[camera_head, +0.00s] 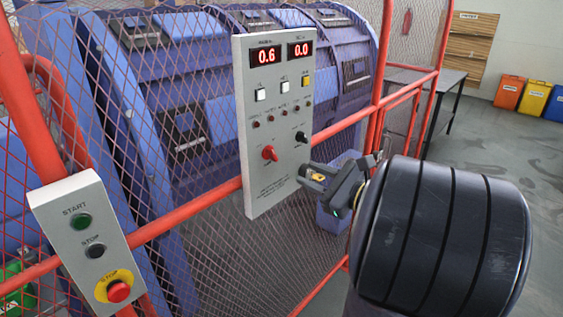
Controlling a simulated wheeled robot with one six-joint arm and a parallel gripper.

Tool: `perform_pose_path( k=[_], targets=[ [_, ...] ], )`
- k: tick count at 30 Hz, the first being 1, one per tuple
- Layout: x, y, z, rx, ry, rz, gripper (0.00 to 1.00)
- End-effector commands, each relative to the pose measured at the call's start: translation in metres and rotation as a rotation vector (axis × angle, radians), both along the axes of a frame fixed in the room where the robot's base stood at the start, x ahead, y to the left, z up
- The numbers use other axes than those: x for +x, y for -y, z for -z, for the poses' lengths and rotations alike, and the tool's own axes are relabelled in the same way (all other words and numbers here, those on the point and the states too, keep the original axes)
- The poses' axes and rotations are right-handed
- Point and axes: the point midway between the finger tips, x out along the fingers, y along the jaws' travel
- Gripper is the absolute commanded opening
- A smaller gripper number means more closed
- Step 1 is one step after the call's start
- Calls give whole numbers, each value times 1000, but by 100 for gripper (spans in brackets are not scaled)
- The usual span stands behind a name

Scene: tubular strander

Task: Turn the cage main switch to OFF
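A grey control panel (253,200) hangs on the red cage frame, with two red displays reading 0.6 and 0.0. Low on it is a red rotary knob (269,153), with a black knob (301,137) to its right. The labels are too small to read, so I cannot confirm which is the cage main switch; the red knob looks like a main switch. Its set position is unclear. My gripper (305,177) is at the panel's lower right edge, right of and below the red knob and below the black knob. It looks open and empty, with a gap between its fingers.
A START/STOP box (75,225) with a red emergency button (118,291) is at the lower left. Red mesh fence (190,212) stands before the blue machine (215,110). A blue bin (335,215) is behind my gripper. Open floor lies at right.

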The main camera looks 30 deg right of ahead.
Motion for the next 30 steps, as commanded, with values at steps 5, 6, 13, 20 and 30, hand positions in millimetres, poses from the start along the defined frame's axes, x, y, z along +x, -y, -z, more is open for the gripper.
perform_pose_path(
  k=[5,6,13,20,30],
  targets=[
    [7,3,-5,17,18,11,32],
    [11,1,-5,16,18,10,32],
    [46,-13,-5,16,15,7,32],
    [81,-26,-5,14,15,7,32],
    [101,-32,-3,14,14,11,32]
  ],
)
